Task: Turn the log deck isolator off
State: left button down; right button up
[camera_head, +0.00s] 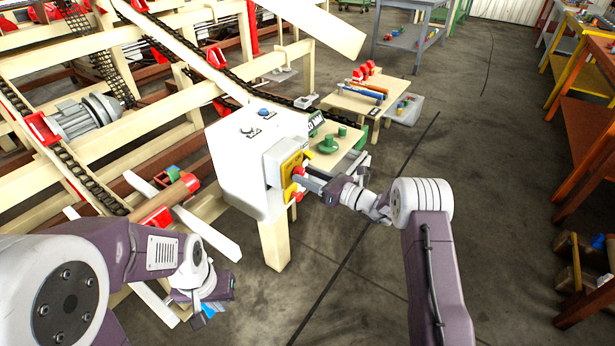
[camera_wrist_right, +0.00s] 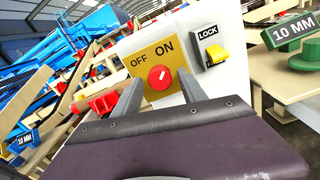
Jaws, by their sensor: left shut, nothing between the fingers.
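The isolator is a red round knob (camera_wrist_right: 160,77) on a yellow plate (camera_wrist_right: 150,54) marked OFF at the left and ON at the upper right. A small pale mark shows on the knob; its exact direction is too small to tell. The plate is on the side of a white box (camera_head: 236,150). My right gripper (camera_head: 303,182) is at the plate, its two fingers apart on either side of the knob in the wrist view; I cannot tell whether they touch it. My left gripper (camera_head: 204,308) is shut and empty, low at the left, away from the box.
A LOCK label with a yellow part (camera_wrist_right: 217,55) is right of the plate. A small table with green pieces (camera_head: 330,143) and a 10 MM sign (camera_wrist_right: 293,30) stands beside the box. Wooden conveyor frames fill the left. Open floor (camera_head: 480,200) lies at the right.

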grip_shut()
jog(key=shift+f+n+b, duration=0.15)
jog(key=shift+n+b, duration=0.75)
jog(key=n+b, duration=0.7)
jog(key=b, duration=0.1)
jog(key=shift+f, duration=0.2)
jog(key=n+b, duration=0.7)
jog(key=b, duration=0.5)
jog(key=shift+n, duration=0.3)
jog(key=shift+r+n+b, duration=0.3)
jog(key=shift+n+b, duration=0.6)
jog(key=shift+b, duration=0.3)
